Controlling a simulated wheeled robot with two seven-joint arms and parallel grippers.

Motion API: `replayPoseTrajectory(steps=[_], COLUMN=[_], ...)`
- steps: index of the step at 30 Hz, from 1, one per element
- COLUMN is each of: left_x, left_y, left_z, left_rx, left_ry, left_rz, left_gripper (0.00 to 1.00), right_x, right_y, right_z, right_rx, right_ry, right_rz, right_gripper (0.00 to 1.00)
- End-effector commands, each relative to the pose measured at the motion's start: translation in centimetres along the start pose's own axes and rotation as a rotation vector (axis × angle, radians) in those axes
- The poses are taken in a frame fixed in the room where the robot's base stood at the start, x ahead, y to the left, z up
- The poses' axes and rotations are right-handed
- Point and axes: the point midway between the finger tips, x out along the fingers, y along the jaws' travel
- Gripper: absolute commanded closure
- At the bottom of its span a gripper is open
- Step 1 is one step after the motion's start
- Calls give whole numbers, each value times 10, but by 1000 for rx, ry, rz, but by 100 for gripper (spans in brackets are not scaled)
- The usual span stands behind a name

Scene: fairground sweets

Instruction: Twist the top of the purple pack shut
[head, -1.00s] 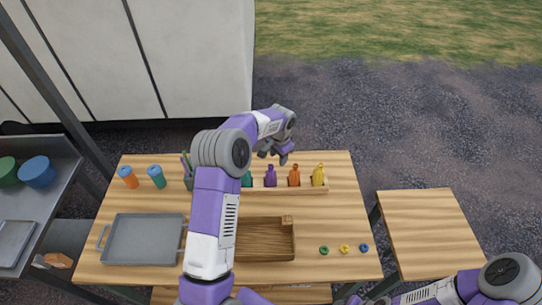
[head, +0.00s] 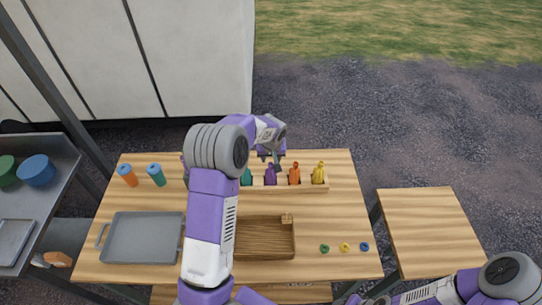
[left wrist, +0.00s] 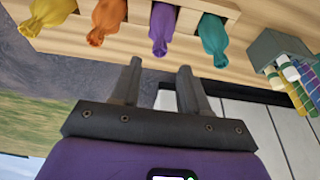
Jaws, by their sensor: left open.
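The purple pack (head: 270,176) stands in a wooden rack (head: 300,188) near the back of the table, between the green and orange packs. Its narrowed top points up; it also shows in the left wrist view (left wrist: 161,27). My left gripper (head: 270,160) is above the purple pack in the head view. In the left wrist view its two fingers (left wrist: 160,72) are open and empty, apart from the pack, with the purple pack's top just beyond the gap. My right gripper is not in view; only part of the right arm shows at the lower right.
Green (head: 246,177), orange (head: 294,174) and yellow (head: 318,173) packs flank it closely. A wooden tray (head: 292,240), a grey tray (head: 143,240), two bottles and three small coloured rings (head: 345,247) share the table. A smaller table (head: 430,230) at right is bare.

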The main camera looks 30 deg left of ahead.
Motion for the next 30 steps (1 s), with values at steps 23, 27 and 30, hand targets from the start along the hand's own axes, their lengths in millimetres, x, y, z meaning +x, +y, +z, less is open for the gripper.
replayPoseTrajectory(steps=[23, 27, 30], left_x=[68, 68, 68], left_y=[0, 0, 0], left_z=[0, 0, 0], left_rx=[2, 2, 2], left_ry=[-1, -1, 0], left_rz=[-1, -1, 0], left_gripper=[55, 55, 55], right_x=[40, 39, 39], right_y=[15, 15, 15], right_z=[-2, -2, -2], right_rx=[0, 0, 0], right_ry=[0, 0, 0], right_rz=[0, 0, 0], right_gripper=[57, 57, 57])
